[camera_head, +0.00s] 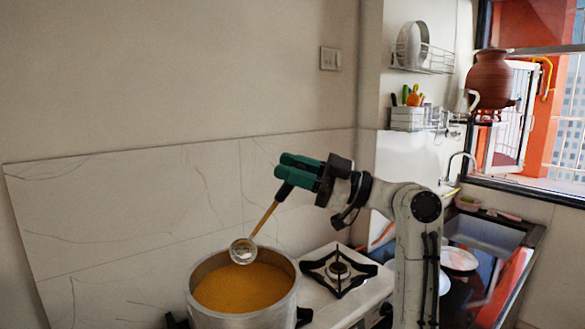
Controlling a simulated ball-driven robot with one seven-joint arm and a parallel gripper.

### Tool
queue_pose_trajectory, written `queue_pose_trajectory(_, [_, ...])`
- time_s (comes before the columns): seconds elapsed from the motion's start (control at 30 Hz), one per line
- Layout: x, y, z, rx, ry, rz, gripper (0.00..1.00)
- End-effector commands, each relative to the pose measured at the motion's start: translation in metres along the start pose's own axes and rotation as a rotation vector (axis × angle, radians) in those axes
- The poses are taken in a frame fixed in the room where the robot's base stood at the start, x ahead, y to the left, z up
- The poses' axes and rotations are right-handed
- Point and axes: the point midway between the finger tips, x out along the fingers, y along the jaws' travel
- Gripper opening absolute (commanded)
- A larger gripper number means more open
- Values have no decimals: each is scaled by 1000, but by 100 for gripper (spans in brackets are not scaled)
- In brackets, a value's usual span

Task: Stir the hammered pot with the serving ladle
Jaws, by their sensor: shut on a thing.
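The hammered pot (243,318) is a wide silver metal pot at the bottom middle of the head view, filled with orange-yellow liquid (240,290). My gripper (284,182), with dark green fingers, is above and to the right of the pot. It is shut on the serving ladle (264,219), which has a brass-coloured handle and a round silver bowl (243,251). The ladle tilts down to the left. Its bowl appears over the far part of the pot's opening, above the liquid; whether it touches the rim I cannot tell.
A white stove with a bare burner (339,270) stands right of the pot. A tiled backsplash (130,215) rises behind. A counter with a sink (485,234) and a plate (459,260) lies at right. A clay waterpot (490,80) stands by the window.

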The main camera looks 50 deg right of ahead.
Motion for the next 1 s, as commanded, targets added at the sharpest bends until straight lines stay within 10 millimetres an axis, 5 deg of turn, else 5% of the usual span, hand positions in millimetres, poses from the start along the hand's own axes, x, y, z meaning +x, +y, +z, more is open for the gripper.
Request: queue_pose_trajectory(1.0, [-16,-44,2,-137,48,-18,0])
